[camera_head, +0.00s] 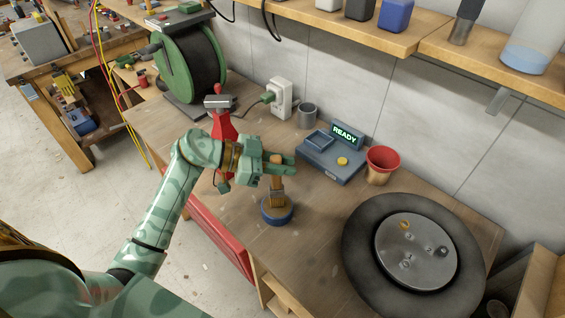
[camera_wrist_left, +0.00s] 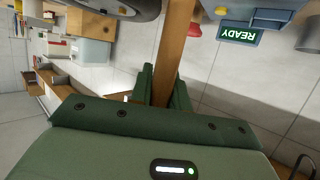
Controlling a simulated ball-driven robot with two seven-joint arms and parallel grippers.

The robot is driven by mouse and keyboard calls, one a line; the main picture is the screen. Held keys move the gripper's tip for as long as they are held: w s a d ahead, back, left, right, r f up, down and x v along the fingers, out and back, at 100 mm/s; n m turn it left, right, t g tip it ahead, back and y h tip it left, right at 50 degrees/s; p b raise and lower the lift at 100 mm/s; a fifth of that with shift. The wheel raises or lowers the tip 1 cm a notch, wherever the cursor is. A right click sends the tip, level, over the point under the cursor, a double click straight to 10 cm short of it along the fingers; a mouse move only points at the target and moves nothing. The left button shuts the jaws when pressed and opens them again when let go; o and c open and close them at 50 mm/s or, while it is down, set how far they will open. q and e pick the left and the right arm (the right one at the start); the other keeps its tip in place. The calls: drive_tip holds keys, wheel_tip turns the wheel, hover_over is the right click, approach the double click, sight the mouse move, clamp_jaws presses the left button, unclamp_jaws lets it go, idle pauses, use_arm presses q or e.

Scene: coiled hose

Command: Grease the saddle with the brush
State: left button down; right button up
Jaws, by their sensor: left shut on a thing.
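My left gripper (camera_head: 283,165) is shut on the wooden handle of a brush (camera_head: 278,187), which hangs upright with its bristles down. The brush handle also fills the middle of the left wrist view (camera_wrist_left: 175,50), between the fingers (camera_wrist_left: 162,88). The bristles are at the mouth of a round blue tin (camera_head: 277,216) on the bench; I cannot tell how deep they reach. I cannot identify the saddle for certain; a red stand with a grey metal top (camera_head: 222,110) is behind my left wrist. My right gripper is not in view.
A blue-grey device reading READY (camera_head: 331,157), a red cup (camera_head: 381,165) and a grey cup (camera_head: 307,116) stand behind the tin. A black ring (camera_head: 360,262) around a metal disc is at right. A green hose reel (camera_head: 163,70) stands at back left. Bare bench lies right of the tin.

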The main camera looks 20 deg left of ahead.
use_arm(q)
drive_tip(key=shift+f+p, duration=0.15)
drive_tip(key=shift+p, duration=0.15)
idle(1.1)
wheel_tip(320, 180, up, 2)
drive_tip(key=p, duration=0.2)
drive_tip(key=shift+p, duration=0.35)
wheel_tip(320, 180, up, 5)
drive_tip(key=p, duration=0.6)
drive_tip(key=shift+p, duration=0.3)
